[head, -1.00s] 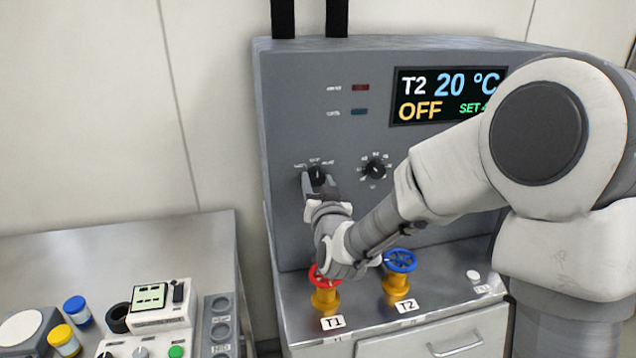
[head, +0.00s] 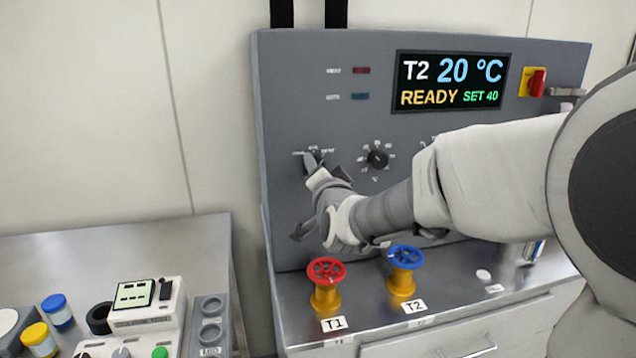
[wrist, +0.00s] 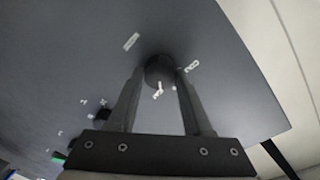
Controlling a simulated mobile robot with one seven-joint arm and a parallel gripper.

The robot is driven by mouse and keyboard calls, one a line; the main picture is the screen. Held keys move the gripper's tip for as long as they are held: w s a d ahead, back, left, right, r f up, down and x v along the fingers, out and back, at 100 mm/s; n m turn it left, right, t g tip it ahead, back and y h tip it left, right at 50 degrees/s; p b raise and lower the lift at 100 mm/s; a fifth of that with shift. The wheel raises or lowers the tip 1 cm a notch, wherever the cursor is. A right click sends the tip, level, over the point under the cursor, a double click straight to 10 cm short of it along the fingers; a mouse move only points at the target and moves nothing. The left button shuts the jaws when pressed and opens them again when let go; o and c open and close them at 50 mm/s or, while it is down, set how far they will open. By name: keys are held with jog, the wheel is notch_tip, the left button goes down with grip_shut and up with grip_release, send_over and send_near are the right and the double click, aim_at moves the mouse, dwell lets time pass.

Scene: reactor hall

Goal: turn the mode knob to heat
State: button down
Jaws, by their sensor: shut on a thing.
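The mode knob is a small dark round knob on the left of the grey control panel (head: 420,135). It shows clearly in the wrist view (wrist: 160,70), with small white labels around it that are too blurred to read. My gripper (head: 312,163) is at the knob, with one finger on each side of it, shut on it. In the wrist view my gripper (wrist: 160,82) looks tilted relative to the panel edges. The display (head: 452,82) reads T2 20 °C, READY, SET 40. The knob's pointer direction is hard to make out in the head view.
A second black knob (head: 377,158) with a dial scale sits just right. Below stand a red valve wheel (head: 326,270) marked T1 and a blue one (head: 405,257) marked T2. A red-and-yellow switch (head: 536,83) is at upper right. Two small lamps, red (head: 361,70) and blue (head: 360,97), look dark.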

jog(key=shift+m+b, duration=0.8)
jog(key=shift+m, duration=0.2)
jog(key=shift+c, duration=1.6)
grip_release()
jog(key=shift+s, duration=0.1)
